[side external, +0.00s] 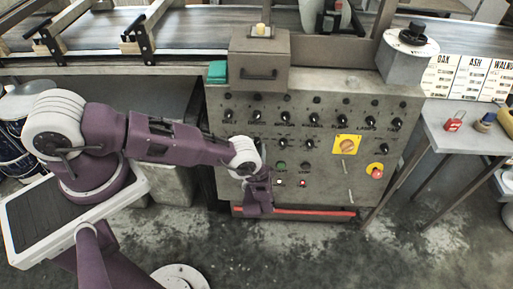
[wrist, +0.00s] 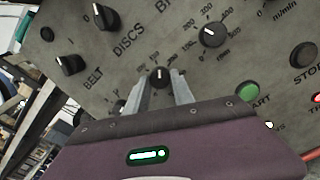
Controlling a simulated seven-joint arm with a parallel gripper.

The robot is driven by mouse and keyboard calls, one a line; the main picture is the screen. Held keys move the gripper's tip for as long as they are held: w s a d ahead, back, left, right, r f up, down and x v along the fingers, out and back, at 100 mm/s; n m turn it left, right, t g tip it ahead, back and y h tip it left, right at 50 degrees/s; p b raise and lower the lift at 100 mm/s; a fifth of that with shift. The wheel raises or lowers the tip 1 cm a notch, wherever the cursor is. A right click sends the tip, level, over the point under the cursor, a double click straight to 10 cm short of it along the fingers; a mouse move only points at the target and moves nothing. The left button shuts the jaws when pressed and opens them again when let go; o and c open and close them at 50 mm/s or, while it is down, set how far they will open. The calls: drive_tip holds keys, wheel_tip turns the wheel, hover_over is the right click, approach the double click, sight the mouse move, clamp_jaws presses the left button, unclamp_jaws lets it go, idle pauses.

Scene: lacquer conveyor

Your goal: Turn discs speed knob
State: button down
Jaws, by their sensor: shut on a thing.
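In the wrist view, my gripper (wrist: 160,88) is shut on a dark round knob (wrist: 160,75) with a pale pointer mark. This knob stands on the grey panel (wrist: 190,70) below the DISCS label (wrist: 128,37), with a printed number scale beside it; I take it as the discs speed knob. One finger is on each side of it. In the side external view, my arm reaches in from the left to the machine's front panel (side external: 330,115); my wrist hides the held knob there.
Neighbouring knobs stand close: one by BELT (wrist: 70,65), one by DISCS (wrist: 103,17), and a scaled knob (wrist: 213,35) to the right. A green START button (wrist: 247,90) is near my gripper's right side. A red stop button (side external: 376,172) is further right.

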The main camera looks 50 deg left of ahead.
drive_tip(key=m, duration=0.7)
drive_tip(key=shift+t+h, duration=0.3)
drive_tip(key=shift+s, duration=0.1)
idle(0.3)
drive_tip(key=c, duration=1.1)
unclamp_jaws()
drive_tip(key=v, duration=0.7)
drive_tip(key=shift+r, duration=0.2)
